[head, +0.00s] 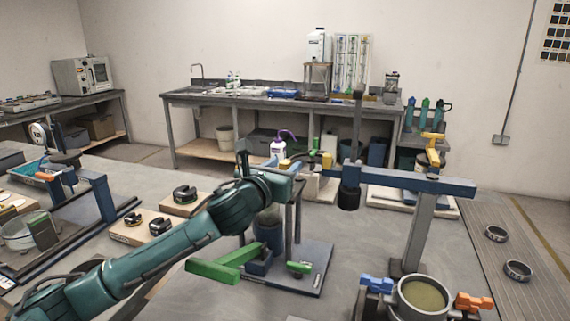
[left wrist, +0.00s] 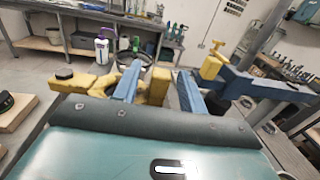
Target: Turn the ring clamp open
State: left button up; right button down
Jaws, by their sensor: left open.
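My left gripper (head: 288,168) reaches in at the middle of the head view, above a dark stand. In the left wrist view its two blue fingers (left wrist: 160,88) are apart. A yellow block (left wrist: 157,87) shows between them, and a thin dark ring (left wrist: 133,61) shows just behind. More yellow shows left of the fingers. In the head view a yellow piece (head: 328,160) is just right of the gripper. Contact cannot be told. A round pot (head: 421,297) at front right has a blue part and an orange part (head: 473,302) at its sides. Which piece is the ring clamp is unclear. My right gripper is not in view.
A blue beam (head: 415,180) on a grey post, with a yellow piece on its end area, stands right of the gripper. A green lever (head: 221,264) juts out below my left arm. Two loose dark rings (head: 517,270) lie at far right.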

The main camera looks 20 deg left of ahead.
pick_arm(q)
jog(key=shift+w+d, duration=0.15)
jog(key=shift+w, duration=0.45)
jog(key=shift+c, duration=0.5)
grip_shut()
